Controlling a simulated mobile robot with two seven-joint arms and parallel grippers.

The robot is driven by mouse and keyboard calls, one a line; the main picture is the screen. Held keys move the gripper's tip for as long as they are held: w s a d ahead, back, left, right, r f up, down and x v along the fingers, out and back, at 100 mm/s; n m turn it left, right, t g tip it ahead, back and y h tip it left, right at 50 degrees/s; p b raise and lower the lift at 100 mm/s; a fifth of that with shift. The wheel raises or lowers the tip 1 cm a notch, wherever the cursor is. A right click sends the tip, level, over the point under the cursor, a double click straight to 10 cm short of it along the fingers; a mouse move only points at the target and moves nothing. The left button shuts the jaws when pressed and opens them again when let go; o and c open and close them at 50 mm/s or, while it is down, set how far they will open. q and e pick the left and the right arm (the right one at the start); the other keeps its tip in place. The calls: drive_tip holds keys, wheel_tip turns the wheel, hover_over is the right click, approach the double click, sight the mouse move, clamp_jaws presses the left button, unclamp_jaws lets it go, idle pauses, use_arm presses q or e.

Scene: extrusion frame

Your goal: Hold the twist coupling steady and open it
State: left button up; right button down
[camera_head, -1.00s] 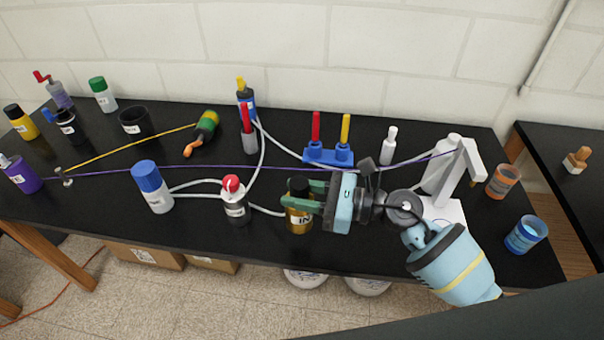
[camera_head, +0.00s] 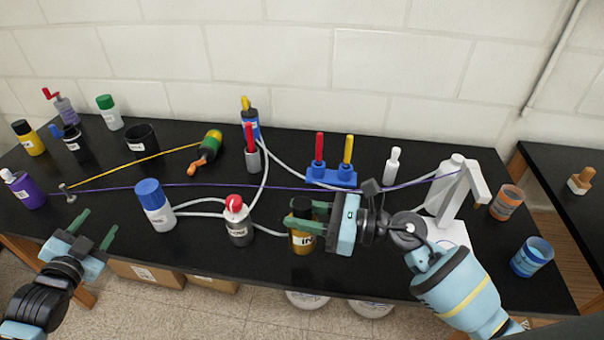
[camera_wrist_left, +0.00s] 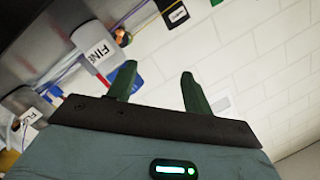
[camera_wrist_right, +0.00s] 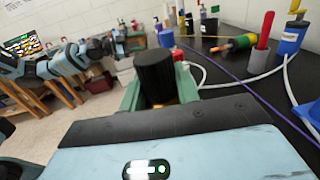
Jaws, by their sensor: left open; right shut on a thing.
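A gold cylinder with a black top and a white label starting "IN", which looks like the twist coupling (camera_head: 302,241), stands upright near the front edge of the black table. My right gripper (camera_head: 294,216) is shut on it from the right side, its green fingers on either side. In the right wrist view the black top (camera_wrist_right: 155,76) shows between the fingers. My left gripper (camera_head: 98,228) is open and empty at the table's front left, well apart from the coupling. In the left wrist view its fingers (camera_wrist_left: 158,76) stand apart with nothing between them.
A red-topped grey bottle (camera_head: 238,226) stands just left of the coupling, with pale hoses around it. A blue-capped white bottle (camera_head: 155,208) is further left. A purple cord (camera_head: 215,185) crosses the table behind. The front left of the table is mostly clear.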

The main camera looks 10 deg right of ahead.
use_arm(q)
drive_tip(key=w+a+r+m+t, duration=0.1)
drive_tip(key=w+a+r+m, duration=0.1)
drive_tip(key=w+r, duration=0.6)
drive_tip(key=w+d+r+m+g+h, duration=0.1)
drive_tip(key=w+d+m+g+h, duration=0.1)
drive_tip(key=d, duration=0.5)
drive_tip(key=w+d+r+m+g+h, duration=0.1)
drive_tip(key=w+d+r+m+h, duration=0.1)
drive_tip(key=d, duration=0.5)
drive_tip(key=d+m+g+h, duration=0.2)
drive_tip(key=d+m+g, duration=0.25)
drive_tip(key=d, duration=0.95)
wheel_tip(320, 180, up, 4)
drive_tip(key=m+g+y, duration=0.6)
drive_tip(key=m+g, duration=0.4)
drive_tip(key=m, duration=0.8)
hover_over(302, 203)
drive_tip(key=shift+w+d+r, duration=0.2)
drive_tip(key=shift+w+d, duration=0.05)
drive_tip(key=shift+w, duration=0.2)
drive_tip(key=shift+s+a+r+m+y, duration=0.15)
drive_tip(key=shift+s+a+m+y, duration=0.2)
drive_tip(key=shift+y, duration=0.35)
drive_tip(key=shift+d+f, duration=0.1)
drive_tip(key=shift+f, duration=3.9)
